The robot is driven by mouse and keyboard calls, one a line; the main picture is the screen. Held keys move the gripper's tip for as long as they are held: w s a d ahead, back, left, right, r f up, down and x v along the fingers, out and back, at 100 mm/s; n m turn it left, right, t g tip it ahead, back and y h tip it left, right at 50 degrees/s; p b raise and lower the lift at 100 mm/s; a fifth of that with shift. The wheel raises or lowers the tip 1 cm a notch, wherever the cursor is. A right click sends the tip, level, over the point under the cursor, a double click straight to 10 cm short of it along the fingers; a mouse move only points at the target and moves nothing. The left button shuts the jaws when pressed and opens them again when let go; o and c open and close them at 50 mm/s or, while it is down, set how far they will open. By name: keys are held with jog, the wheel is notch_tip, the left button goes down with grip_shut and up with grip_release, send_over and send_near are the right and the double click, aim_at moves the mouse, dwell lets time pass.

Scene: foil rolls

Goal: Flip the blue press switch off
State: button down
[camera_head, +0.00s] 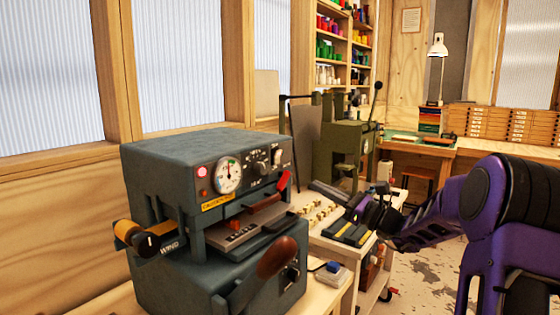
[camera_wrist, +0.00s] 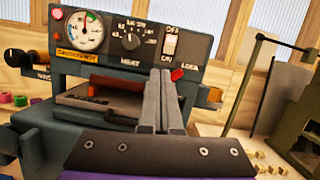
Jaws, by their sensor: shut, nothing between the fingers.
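The blue press (camera_head: 165,165) is a dark blue-grey machine on the bench at left in the head view. Its front panel (camera_wrist: 105,42) fills the upper wrist view. The switch (camera_wrist: 170,46) is a small pale rocker between an OFF label above and an ON label below, at the panel's right; it also shows in the head view (camera_head: 277,157). I cannot tell which way it is tipped. My gripper (camera_wrist: 162,73) is shut and empty, its fingertips appearing just below the switch. In the head view my gripper (camera_head: 328,191) is right of the press, apart from it.
The panel also carries a gauge (camera_wrist: 84,31), a heat knob (camera_wrist: 131,41) and a red lever end (camera_wrist: 177,74) close to my fingertips. A brown-handled lever (camera_head: 277,257) sticks out in front. A green press (camera_head: 340,150) stands behind, with small blocks (camera_head: 318,211) on the bench.

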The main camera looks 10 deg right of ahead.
aim_at(278, 154)
jog(key=shift+s+d+m+t, duration=0.35)
jog(key=shift+d+m+t, duration=0.45)
jog(key=shift+m, duration=0.1)
jog(key=x, duration=1.4)
jog(key=shift+r, duration=0.1)
